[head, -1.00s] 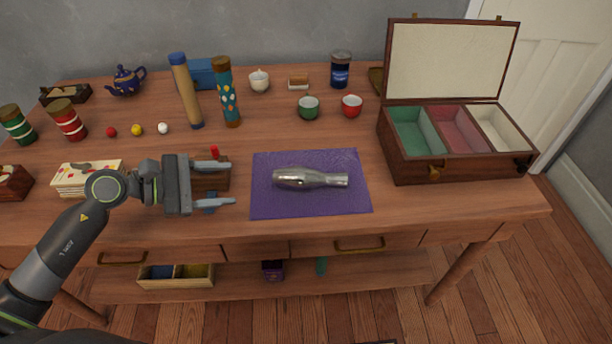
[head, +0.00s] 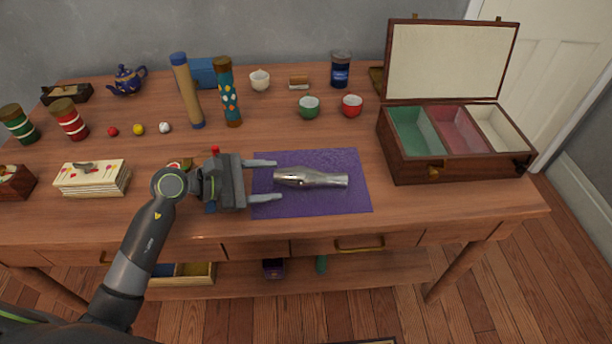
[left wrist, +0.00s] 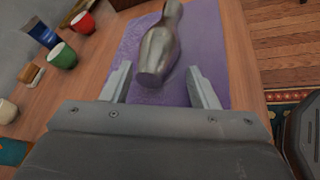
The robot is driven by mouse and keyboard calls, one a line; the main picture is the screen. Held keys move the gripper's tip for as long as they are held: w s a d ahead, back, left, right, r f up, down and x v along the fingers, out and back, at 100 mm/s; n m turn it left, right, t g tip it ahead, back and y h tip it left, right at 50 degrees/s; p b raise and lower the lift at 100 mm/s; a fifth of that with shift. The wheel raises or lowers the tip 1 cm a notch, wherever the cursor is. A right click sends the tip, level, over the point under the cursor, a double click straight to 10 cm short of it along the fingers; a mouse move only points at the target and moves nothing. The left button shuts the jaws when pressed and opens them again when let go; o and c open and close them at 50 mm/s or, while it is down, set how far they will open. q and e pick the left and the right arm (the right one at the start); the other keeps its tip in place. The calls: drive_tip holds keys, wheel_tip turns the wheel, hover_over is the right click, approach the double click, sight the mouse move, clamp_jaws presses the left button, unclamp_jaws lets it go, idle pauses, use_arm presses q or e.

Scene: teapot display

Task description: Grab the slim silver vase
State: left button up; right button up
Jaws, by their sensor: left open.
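The slim silver vase (head: 311,178) lies on its side on a purple mat (head: 340,206). Its wide base points left toward my left gripper and its narrow end points right. My left gripper (head: 266,180) is open, its fingertips over the mat's left part, just short of the vase's base or level with it. In the left wrist view the vase (left wrist: 160,48) lies ahead between the two fingers of the gripper (left wrist: 160,88), and I see no contact. My right gripper is not in view.
An open wooden box (head: 440,168) with colored compartments stands right of the mat. A green cup (head: 309,107) and a red cup (head: 352,105) stand behind it. A patterned tall cylinder (head: 229,95) stands back left. The tabletop between mat and box is clear.

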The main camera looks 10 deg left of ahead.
sight(278, 179)
use_arm(q)
drive_tip(key=shift+x, duration=2.15)
drive_tip(key=shift+r, duration=0.2)
drive_tip(key=c, duration=1.1)
